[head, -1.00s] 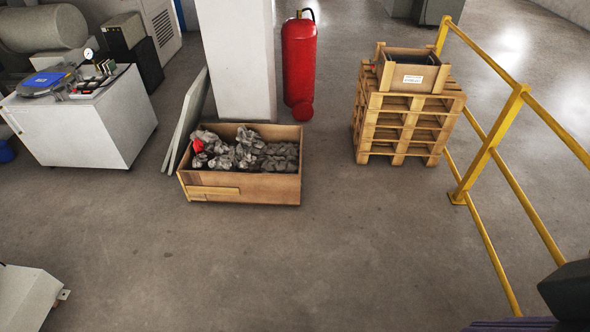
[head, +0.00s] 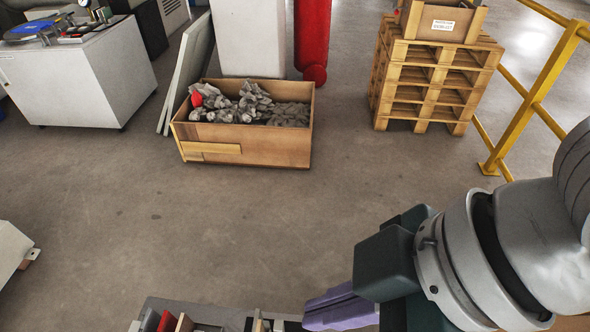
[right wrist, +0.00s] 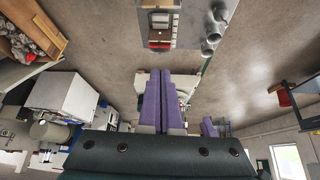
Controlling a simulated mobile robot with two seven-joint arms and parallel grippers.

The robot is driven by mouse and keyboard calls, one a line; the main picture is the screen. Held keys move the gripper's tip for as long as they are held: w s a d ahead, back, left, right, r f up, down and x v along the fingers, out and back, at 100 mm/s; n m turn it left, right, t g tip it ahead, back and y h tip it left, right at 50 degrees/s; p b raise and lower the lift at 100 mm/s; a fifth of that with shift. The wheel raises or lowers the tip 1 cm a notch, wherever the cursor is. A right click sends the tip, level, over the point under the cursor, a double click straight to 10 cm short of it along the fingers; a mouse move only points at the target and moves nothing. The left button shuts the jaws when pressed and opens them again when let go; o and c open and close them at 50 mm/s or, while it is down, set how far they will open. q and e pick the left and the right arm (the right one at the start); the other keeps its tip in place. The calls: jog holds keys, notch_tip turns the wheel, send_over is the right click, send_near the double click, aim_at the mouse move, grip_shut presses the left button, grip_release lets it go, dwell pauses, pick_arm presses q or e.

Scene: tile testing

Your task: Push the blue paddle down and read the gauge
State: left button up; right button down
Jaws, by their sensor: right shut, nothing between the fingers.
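A flat blue piece (head: 30,29), probably the paddle, lies on the white cabinet (head: 75,85) at the upper left of the head view. A round gauge (head: 83,3) stands beside it, cut by the top edge; its reading is too small to tell. My right gripper (head: 308,314) is at the bottom, right of centre, far from the cabinet. Its purple fingers lie side by side, shut and empty, as the right wrist view (right wrist: 161,72) also shows. A small purple shape (right wrist: 208,127) there may be my left gripper; its fingers are unclear.
A grey tray or bench (head: 170,303) with small items shows at the bottom edge, near the right gripper. A wooden crate (head: 210,150) of grey scraps, stacked pallets (head: 430,85) and a yellow railing (head: 530,100) stand beyond. The floor between is clear.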

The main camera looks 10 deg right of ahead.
pick_arm(q)
notch_tip(320, 180, down, 20)
jog(key=b, duration=1.6)
pick_arm(e)
jog(key=w+d+f+n, duration=0.1)
jog(key=d+f, duration=0.1)
jog(key=f, duration=0.9)
jog(key=d+f+n+g, duration=0.1)
jog(key=d+f, duration=0.2)
jog(key=f, duration=0.8)
jog(key=shift+w+d+f+h, duration=0.15)
jog(key=shift+w+d+h, duration=0.15)
jog(key=shift+w, duration=0.1)
pick_arm(q)
jog(key=shift+a+r, duration=0.1)
jog(key=shift+r, duration=0.05)
pick_arm(e)
jog(key=shift+a, duration=0.1)
